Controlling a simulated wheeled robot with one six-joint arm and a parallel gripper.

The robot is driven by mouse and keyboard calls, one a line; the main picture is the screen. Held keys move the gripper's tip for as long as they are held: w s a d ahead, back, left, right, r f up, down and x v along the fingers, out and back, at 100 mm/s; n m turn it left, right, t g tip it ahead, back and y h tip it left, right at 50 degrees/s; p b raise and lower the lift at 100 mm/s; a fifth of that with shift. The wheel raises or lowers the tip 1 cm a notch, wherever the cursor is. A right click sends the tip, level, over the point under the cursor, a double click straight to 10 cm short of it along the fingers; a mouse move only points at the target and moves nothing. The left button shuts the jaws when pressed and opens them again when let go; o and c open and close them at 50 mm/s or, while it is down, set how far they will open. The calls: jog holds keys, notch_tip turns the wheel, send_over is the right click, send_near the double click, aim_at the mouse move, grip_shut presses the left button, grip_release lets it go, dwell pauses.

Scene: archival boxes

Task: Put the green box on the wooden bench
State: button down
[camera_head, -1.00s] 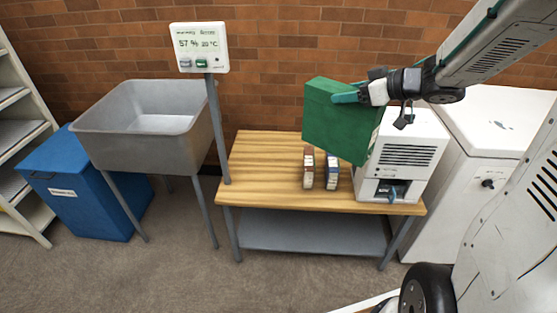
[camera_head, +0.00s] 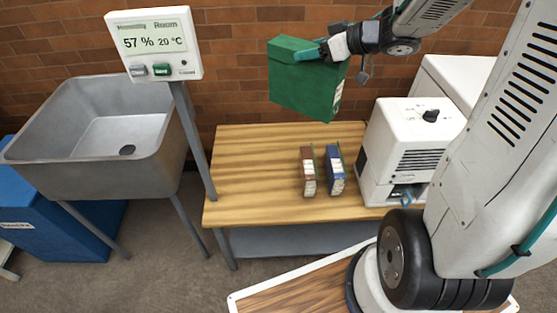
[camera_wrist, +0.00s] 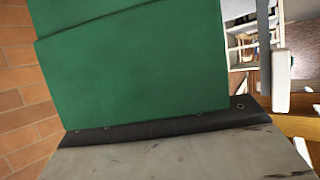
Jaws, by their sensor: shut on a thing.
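The green box (camera_head: 303,84) hangs tilted in the air in the head view, above the back of the wooden bench (camera_head: 250,165) and apart from it. My gripper (camera_head: 322,50) is shut on the upper right part of the box. In the wrist view the green box (camera_wrist: 135,65) fills most of the picture, close to the camera. The bench has a light striped wood top and grey legs.
A red-brown box (camera_head: 309,172) and a blue box (camera_head: 335,170) stand on the bench's middle. A white machine (camera_head: 405,150) takes its right end. The bench's left part is clear. A display post (camera_head: 190,130) and grey sink (camera_head: 110,135) stand left.

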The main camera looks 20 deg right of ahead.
aim_at(276, 85)
jog(key=w+a+f, duration=0.2)
jog(key=w+f, duration=0.1)
jog(key=w+a+f, duration=0.1)
jog(key=w+f, duration=0.1)
jog(key=shift+a+f, duration=0.25)
jog(key=shift+m+t+h, duration=0.5)
jog(key=shift+m+h, duration=0.2)
jog(key=w+a+f, duration=0.1)
jog(key=f, duration=0.1)
jog(key=w+a+f, duration=0.1)
jog(key=f, duration=0.2)
jog(key=w+a+f, duration=0.1)
jog(key=f, duration=0.2)
jog(key=shift+w+a, duration=0.1)
notch_tip(276, 85, down, 19)
jog(key=shift+w+a+f, duration=0.15)
jog(key=shift+f, duration=0.15)
jog(key=shift+c, duration=1.6)
grip_release()
